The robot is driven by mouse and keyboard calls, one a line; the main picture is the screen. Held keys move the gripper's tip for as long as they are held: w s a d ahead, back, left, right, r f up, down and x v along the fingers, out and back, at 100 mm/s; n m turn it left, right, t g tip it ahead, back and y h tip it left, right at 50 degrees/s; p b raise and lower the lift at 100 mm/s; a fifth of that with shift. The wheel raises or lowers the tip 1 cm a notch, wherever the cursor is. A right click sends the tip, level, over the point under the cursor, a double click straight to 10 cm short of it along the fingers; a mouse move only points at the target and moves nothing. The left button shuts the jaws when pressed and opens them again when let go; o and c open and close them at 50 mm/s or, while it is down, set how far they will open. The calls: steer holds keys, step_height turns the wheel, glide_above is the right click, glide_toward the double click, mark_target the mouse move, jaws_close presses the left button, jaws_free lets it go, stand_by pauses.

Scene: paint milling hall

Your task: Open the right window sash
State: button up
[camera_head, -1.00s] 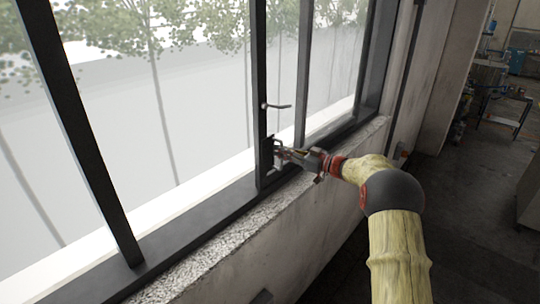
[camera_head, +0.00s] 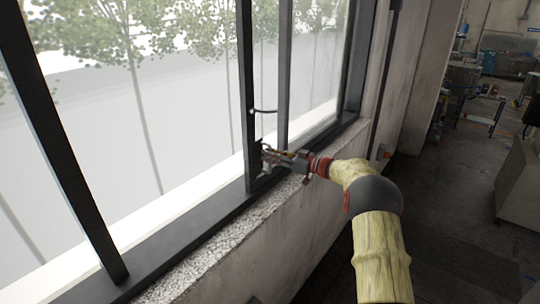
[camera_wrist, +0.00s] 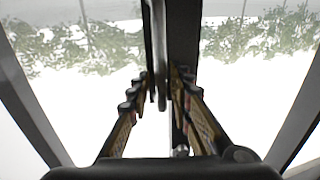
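The window's right sash has a dark vertical stile (camera_head: 246,90) with a lever handle (camera_head: 264,111) that points right, nearly level. A dark pull or plate (camera_head: 257,154) is on the stile's lower part. My gripper (camera_head: 266,153) is at this pull, just above the sill. The sash's exact opening is hard to judge.
A speckled stone sill (camera_head: 205,232) runs below the window, with a concrete wall (camera_head: 255,262) beneath. Another dark upright (camera_head: 284,75) stands right of the stile. The dark floor (camera_head: 455,190) at the right is mostly clear; a grey cabinet (camera_head: 518,180) stands at its right edge.

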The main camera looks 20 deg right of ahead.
steer(key=shift+o, duration=0.2)
steer(key=v, duration=1.2)
stand_by(0.4)
